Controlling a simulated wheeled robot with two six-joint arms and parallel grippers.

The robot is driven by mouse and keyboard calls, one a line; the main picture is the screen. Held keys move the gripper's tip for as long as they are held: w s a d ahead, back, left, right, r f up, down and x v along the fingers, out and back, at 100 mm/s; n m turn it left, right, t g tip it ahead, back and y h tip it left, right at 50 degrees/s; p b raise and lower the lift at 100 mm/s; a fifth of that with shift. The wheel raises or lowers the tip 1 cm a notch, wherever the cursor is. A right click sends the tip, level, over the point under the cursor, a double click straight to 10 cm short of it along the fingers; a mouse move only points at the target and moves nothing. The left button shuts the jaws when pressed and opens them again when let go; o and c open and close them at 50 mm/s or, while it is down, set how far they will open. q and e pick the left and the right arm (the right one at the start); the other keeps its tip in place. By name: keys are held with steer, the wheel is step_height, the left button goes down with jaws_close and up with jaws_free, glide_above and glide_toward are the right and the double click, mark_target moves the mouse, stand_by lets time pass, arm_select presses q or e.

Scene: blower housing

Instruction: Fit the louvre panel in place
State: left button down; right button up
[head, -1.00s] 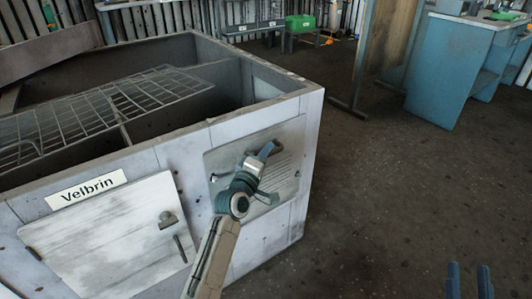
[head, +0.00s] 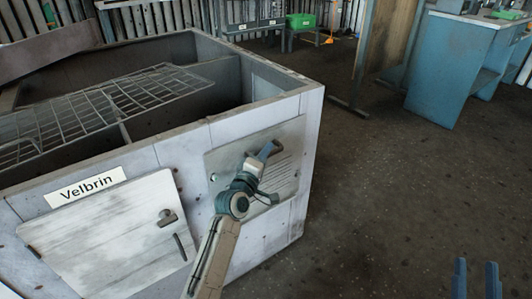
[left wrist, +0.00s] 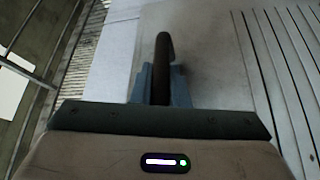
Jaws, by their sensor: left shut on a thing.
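The louvre panel (head: 286,165) is a pale, worn plate with fine slats, at the right part of the front face of the blower housing (head: 185,153). It lies against or very close to that face; I cannot tell whether it sits flush. My left gripper (head: 264,156) is in front of it, shut on its handle. In the left wrist view the dark handle (left wrist: 163,58) stands between the two blue fingers (left wrist: 162,85), with the slats (left wrist: 280,60) to the right. My arm hides part of the panel. My right gripper (head: 476,280) is at the bottom right, fingers apart and empty.
A second pale door (head: 105,235) with a latch hangs left of the panel, under the Velbrin label (head: 85,187). A wire rack (head: 110,100) lies over the housing's open top. The floor (head: 400,190) to the right is clear up to the blue bench (head: 450,75).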

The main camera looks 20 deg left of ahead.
arm_select(q)
steer(key=shift+f, duration=0.1)
stand_by(0.5)
steer(key=c, duration=0.8)
jaws_free()
steer(key=shift+a+f, duration=0.1)
steer(key=shift+f, duration=0.1)
steer(key=shift+c, duration=0.2)
steer(key=s+d, duration=0.4)
steer(key=d, duration=0.2)
steer(key=shift+s+d, duration=0.25)
steer(key=shift+s, duration=0.15)
